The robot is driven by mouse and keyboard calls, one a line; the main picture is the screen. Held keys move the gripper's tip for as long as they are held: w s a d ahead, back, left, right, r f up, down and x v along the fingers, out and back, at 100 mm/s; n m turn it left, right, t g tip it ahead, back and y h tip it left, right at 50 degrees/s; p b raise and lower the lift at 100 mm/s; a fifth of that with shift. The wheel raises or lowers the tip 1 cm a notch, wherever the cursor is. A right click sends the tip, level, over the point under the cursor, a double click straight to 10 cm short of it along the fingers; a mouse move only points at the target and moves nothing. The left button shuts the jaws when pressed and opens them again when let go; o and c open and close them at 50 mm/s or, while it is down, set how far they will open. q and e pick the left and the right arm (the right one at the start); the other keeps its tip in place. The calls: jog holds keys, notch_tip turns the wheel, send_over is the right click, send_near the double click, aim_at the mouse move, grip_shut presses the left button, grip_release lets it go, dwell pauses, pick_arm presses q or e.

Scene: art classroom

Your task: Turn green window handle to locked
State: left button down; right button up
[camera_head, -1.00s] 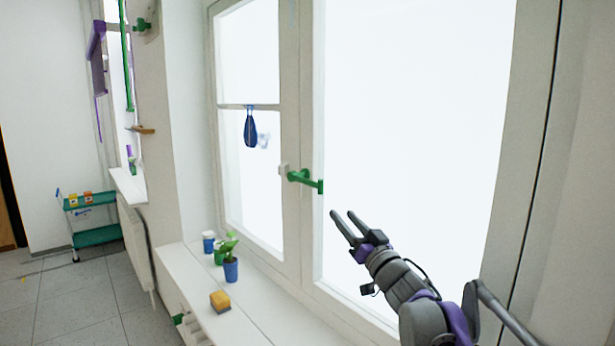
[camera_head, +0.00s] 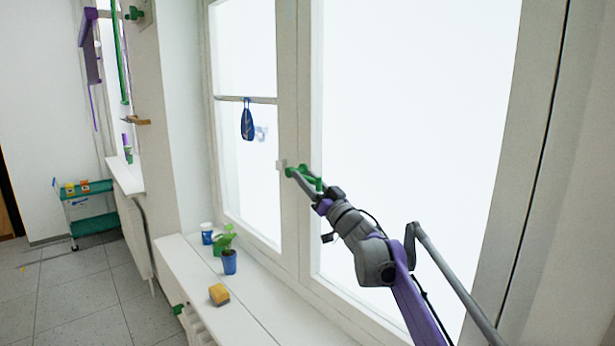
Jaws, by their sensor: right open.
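The green window handle (camera_head: 291,171) sits on the white frame post between the two window panes. Its lever points right, roughly level, and is partly covered by my right gripper. My right gripper (camera_head: 305,182) comes in from the lower right with its jaws open at the handle. The fingers overlap the lever in the picture, with green showing beside and behind them. I cannot tell whether they touch it. My left gripper is not in view.
The white sill (camera_head: 258,318) below holds a yellow-brown sponge (camera_head: 219,294), a plant in a blue pot (camera_head: 230,262) and a blue-and-white cup (camera_head: 207,233). A dark blue pouch (camera_head: 247,121) hangs on the left pane. A green cart (camera_head: 93,226) stands far left.

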grip_shut()
dwell(1.5)
